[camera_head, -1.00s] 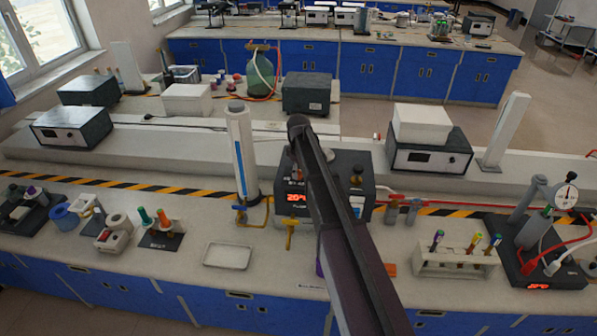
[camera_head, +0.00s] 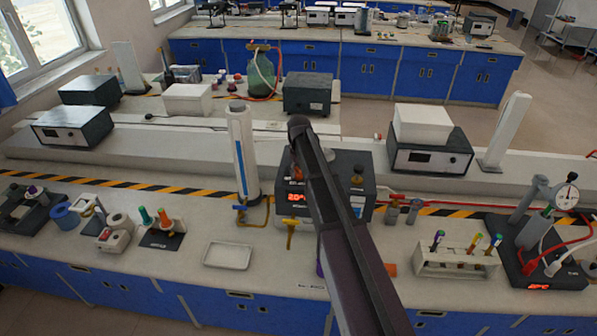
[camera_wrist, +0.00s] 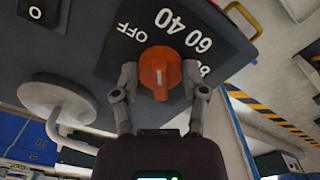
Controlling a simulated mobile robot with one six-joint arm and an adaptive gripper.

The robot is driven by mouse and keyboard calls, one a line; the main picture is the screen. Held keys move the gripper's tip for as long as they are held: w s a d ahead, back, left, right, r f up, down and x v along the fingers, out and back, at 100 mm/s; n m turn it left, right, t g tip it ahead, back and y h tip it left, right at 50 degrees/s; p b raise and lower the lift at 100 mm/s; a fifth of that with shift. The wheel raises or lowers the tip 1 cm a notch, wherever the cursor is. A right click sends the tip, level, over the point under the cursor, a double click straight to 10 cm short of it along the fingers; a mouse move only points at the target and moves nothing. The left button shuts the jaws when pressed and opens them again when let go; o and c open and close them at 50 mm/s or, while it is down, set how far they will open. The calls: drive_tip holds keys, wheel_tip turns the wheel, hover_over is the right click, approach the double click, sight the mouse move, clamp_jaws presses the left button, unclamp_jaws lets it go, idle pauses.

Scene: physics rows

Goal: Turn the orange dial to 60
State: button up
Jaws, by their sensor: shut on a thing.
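The orange dial (camera_wrist: 160,70) sits on a dark panel with white marks OFF, 40, 60 and a partly covered 80 around it. My gripper (camera_wrist: 160,78) is shut on the dial, one finger at its left side and one at its right. The dial has a raised ridge, but I cannot tell exactly which mark it points to. In the head view, the dark device (camera_head: 343,170) with a red lit display stands on the bench, partly covered by my arm.
A white column with a blue stripe (camera_head: 243,150) stands just left of the device. A white tray (camera_head: 228,255) lies in front. A rack of colored tubes (camera_head: 456,262) is to the right. In the wrist view, a round grey plate (camera_wrist: 58,101) is left of the dial.

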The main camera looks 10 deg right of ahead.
drive_tip(key=m, duration=0.5)
drive_tip(key=shift+s+a+m, duration=0.1)
drive_tip(key=shift+m, duration=0.2)
drive_tip(key=m, duration=0.5)
drive_tip(key=shift+a+m, duration=0.1)
drive_tip(key=shift+m, duration=0.3)
drive_tip(key=o, duration=1.2)
drive_tip(key=shift+f, duration=0.1)
drive_tip(key=shift+c, duration=0.2)
